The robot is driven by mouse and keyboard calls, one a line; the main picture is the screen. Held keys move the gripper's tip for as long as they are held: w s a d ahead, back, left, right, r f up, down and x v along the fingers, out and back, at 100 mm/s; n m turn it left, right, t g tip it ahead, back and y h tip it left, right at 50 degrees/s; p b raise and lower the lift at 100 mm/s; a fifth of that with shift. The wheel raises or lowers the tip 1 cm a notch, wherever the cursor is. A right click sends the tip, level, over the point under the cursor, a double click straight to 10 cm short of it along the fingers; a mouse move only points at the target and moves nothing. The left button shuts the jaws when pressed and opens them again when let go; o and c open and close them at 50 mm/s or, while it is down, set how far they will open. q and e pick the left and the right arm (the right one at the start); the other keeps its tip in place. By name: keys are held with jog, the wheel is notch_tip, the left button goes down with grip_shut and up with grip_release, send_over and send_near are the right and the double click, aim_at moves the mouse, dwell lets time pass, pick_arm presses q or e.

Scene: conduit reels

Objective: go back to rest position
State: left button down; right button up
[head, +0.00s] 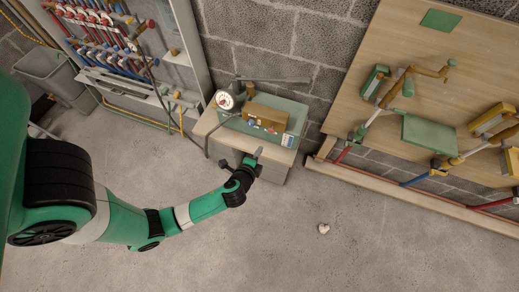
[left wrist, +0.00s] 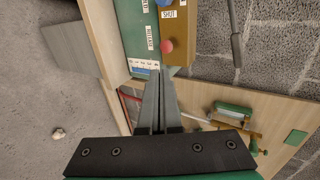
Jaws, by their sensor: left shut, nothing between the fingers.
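My left gripper (head: 255,157) reaches in from the left in the head view, at the front edge of the small pump cabinet. In the left wrist view its two fingers (left wrist: 154,78) lie together, shut and empty. Their tips overlap the cabinet's green top in that view; I cannot tell whether they touch it. My right gripper is not in view.
A green device (head: 265,119) with a yellow-brown box (head: 265,114) and a round gauge (head: 225,100) stands on the cabinet. A manifold rack (head: 180,75) stands at the left, and a wooden board (head: 370,65) with conduit fittings at the right. The concrete floor (head: 290,240) is mostly clear.

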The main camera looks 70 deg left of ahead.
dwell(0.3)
